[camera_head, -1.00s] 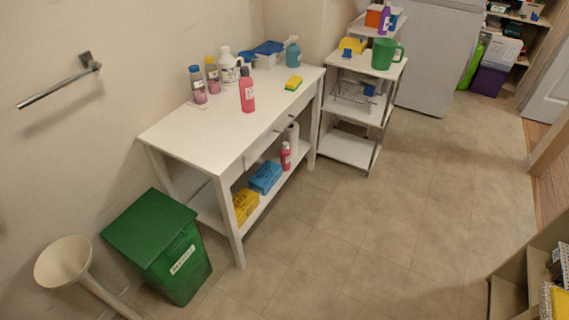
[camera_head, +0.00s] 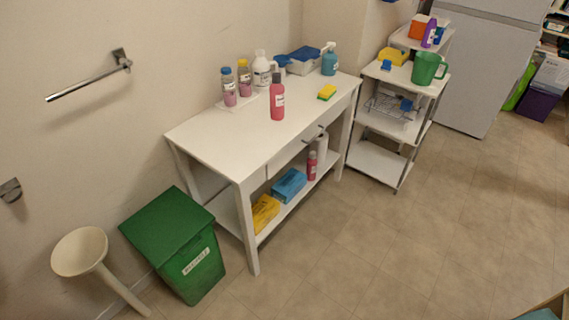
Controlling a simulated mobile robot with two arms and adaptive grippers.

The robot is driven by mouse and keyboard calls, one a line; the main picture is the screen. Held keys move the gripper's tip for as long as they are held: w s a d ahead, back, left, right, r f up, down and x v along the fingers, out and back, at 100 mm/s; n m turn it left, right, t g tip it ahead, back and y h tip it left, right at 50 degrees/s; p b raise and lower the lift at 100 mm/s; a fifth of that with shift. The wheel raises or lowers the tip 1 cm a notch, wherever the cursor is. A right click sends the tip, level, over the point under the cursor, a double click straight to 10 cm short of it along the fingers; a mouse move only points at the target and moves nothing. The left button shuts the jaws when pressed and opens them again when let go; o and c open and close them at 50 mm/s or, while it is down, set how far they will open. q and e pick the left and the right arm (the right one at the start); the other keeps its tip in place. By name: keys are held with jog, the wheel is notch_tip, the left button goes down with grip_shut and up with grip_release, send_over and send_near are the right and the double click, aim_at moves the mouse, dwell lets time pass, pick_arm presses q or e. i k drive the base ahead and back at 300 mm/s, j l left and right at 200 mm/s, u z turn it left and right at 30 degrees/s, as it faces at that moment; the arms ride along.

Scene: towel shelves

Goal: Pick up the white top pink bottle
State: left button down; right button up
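Behind the upper bottle stand two bottles with pink contents, one with a blue cap (camera_head: 229,88) and one with a yellow cap (camera_head: 244,78). A white bottle (camera_head: 262,70) is beside them. Neither of my grippers is in view.
A green lidded bin (camera_head: 170,235) and a pale funnel-shaped stand (camera_head: 80,250) are left of the table. A white shelf cart (camera_head: 378,163) stands to its right. A yellow sponge (camera_head: 327,92) lies on the tabletop. The tiled floor in front is clear.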

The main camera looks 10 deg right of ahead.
aim_at(312, 164)
jog(key=i+l+u, duration=0.15)
jog(key=l, duration=0.25)
jog(key=i+l+u, duration=0.15)
jog(key=l, duration=0.25)
jog(key=i+l+u, duration=0.15)
jog(key=l, duration=0.3)
jog(key=l+u, duration=0.15)
jog(key=l, duration=0.25)
jog(key=i+l+u, duration=0.1)
jog(key=l, duration=0.35)
jog(key=i, duration=0.05)
